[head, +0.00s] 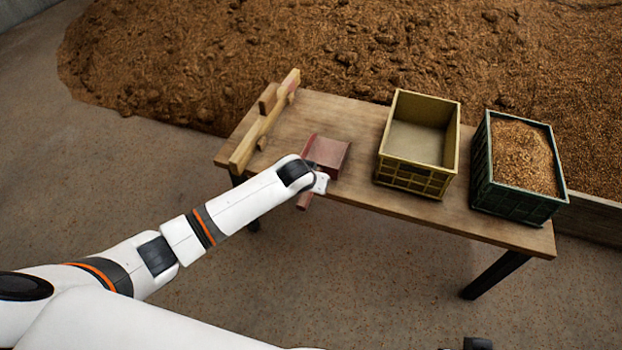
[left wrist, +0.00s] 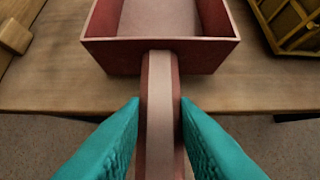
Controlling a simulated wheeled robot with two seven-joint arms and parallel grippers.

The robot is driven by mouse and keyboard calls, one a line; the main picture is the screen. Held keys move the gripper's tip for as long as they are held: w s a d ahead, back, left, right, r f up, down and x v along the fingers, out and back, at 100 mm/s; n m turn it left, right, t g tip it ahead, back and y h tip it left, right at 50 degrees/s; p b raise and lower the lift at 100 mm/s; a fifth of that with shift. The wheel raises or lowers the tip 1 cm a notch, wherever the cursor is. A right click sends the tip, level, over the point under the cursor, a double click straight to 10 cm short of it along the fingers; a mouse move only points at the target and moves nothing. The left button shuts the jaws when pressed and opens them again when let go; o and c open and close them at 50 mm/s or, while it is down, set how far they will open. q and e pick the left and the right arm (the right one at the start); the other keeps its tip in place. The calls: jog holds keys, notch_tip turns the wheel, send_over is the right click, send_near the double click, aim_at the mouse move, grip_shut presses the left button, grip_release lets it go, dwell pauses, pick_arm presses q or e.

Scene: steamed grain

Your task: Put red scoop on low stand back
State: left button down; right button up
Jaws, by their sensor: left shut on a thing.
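The red scoop (head: 331,152) is over the left half of the wooden table, its open box toward the back and its handle (head: 304,201) toward the front edge. My left gripper (head: 318,182) is at the handle. In the left wrist view the teal fingers (left wrist: 160,112) are shut on the handle from both sides, and the scoop's box (left wrist: 160,55) lies just beyond, looking empty. I cannot tell whether the scoop touches the table. The low wooden stand (head: 262,128), a long bar with small blocks, is at the table's left end, left of the scoop.
A yellow crate (head: 452,150), empty inside, stands right of the scoop on the table (head: 360,110). A dark green crate (head: 480,160) full of grain stands at the right end. A large grain heap (head: 220,55) lies behind the table.

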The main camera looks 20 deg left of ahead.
pick_arm(q)
jog(key=shift+f, duration=0.25)
dwell(0.4)
jog(key=shift+p, duration=0.5)
jog(key=shift+f, duration=0.4)
jog(key=c, duration=1.1)
grip_release()
jog(key=shift+s, duration=0.1)
